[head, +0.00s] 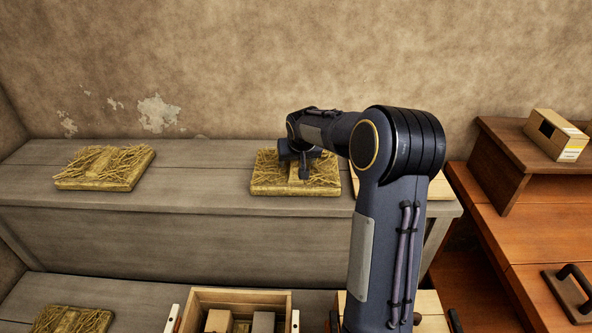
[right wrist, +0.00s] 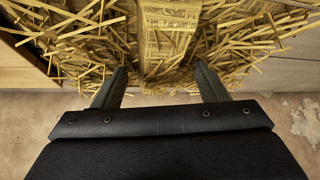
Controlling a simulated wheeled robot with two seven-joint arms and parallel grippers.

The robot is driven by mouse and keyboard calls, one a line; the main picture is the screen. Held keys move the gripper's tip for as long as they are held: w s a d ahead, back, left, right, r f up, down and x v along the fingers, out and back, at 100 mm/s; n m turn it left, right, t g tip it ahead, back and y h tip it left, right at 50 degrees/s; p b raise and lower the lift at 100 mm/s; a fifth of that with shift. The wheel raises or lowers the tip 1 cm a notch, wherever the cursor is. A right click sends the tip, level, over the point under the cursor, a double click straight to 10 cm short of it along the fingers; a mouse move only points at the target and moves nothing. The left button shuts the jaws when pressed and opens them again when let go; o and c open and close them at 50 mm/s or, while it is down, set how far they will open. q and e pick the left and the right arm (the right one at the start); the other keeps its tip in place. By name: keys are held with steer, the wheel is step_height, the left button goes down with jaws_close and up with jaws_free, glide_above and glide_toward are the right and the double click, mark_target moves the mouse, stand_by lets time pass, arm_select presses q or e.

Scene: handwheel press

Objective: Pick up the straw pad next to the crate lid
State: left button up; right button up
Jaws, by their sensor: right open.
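A straw pad (head: 268,186) lies on the upper grey shelf, next to a pale wooden board (head: 352,187), perhaps the crate lid, mostly hidden behind my right arm. The pad has loose straw on top and a raised middle rib. My right gripper (head: 304,172) is over this pad, pointing down. In the right wrist view the pad (right wrist: 80,35) fills the top, and the open fingers (right wrist: 163,85) stand on either side of the line of the rib (right wrist: 166,35). I cannot tell whether they touch it. My left gripper is not in view.
Another straw pad (head: 104,167) lies on the upper shelf at left, and one (head: 72,319) lies on the lower shelf. An open wooden crate (head: 240,295) with blocks inside stands at the bottom. A reddish cabinet (head: 540,225) with a cardboard box (head: 556,136) is at right.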

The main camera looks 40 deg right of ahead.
steer(key=shift+w+d+f, duration=0.1)
steer(key=shift+f, duration=0.15)
steer(key=shift+c, duration=0.5)
steer(key=c, duration=1.1)
steer(key=shift+r, duration=0.15)
